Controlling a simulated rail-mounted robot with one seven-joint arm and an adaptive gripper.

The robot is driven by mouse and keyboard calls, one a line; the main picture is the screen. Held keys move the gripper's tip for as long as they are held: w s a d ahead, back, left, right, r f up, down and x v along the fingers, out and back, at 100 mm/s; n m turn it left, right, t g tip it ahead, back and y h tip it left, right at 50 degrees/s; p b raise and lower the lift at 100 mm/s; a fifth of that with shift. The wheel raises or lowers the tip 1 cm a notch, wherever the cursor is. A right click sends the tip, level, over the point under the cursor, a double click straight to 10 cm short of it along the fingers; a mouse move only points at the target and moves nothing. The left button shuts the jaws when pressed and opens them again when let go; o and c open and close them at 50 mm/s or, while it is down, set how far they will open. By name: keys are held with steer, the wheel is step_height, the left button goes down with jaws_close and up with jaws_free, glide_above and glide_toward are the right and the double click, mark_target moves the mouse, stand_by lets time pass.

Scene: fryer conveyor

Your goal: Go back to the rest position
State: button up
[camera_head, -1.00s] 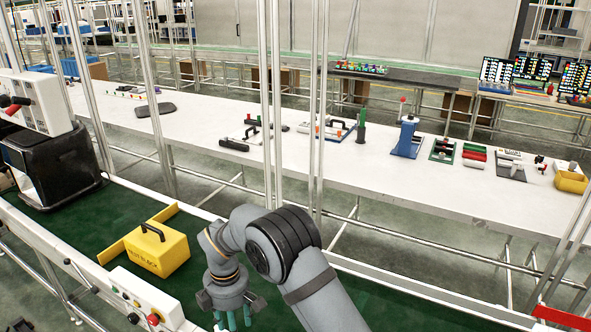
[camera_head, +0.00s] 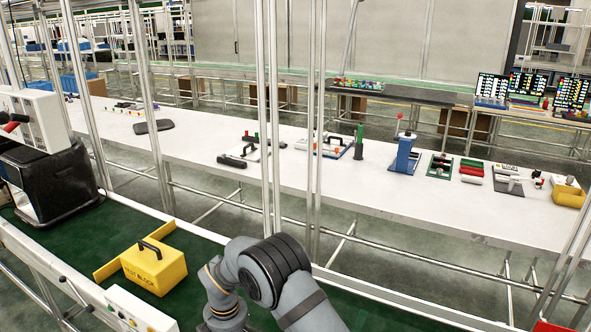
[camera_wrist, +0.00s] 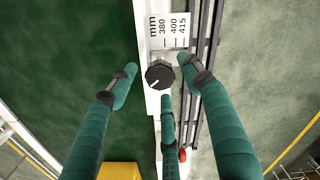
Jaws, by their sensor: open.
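My gripper (camera_wrist: 160,78) shows in the wrist view with its green fingers spread and nothing between them. It hangs over the edge of the green conveyor belt (camera_wrist: 70,50), above a white rail with a black knob (camera_wrist: 159,74) and a "mm" scale (camera_wrist: 169,30). In the head view my arm reaches in from the bottom, right of the yellow block; the fingers are cut off by the lower edge.
A yellow block with a black handle (camera_head: 155,268) sits on the belt against a yellow angled guide (camera_head: 108,271). A control panel (camera_head: 140,310) is at the lower left. Metal posts (camera_head: 268,120) stand before a long white table (camera_head: 340,182) with several tools.

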step_height(320, 180, up, 12)
steer(key=f, duration=0.1)
step_height(320, 180, down, 11)
steer(key=shift+s+d+f, duration=0.1)
steer(key=shift+f+m, duration=0.25)
steer(key=shift+m, duration=0.05)
steer(key=m+p, duration=0.1)
steer(key=m, duration=0.3)
steer(key=shift+r, duration=0.1)
steer(key=m+p, duration=0.1)
steer(key=m, duration=0.2)
steer(key=shift+m, duration=0.4)
steer(key=m+p, duration=0.2)
steer(key=m, duration=0.1)
steer(key=shift+r+m, duration=0.15)
steer(key=shift+m, duration=0.15)
steer(key=m+p, duration=0.3)
steer(key=m, duration=0.1)
steer(key=shift+m+p, duration=0.4)
steer(key=shift+w+r+b, duration=0.2)
steer(key=shift+b, duration=0.3)
steer(key=shift+s+r+b, duration=0.1)
steer(key=shift+r+b, duration=0.3)
steer(key=shift+r, duration=1.2)
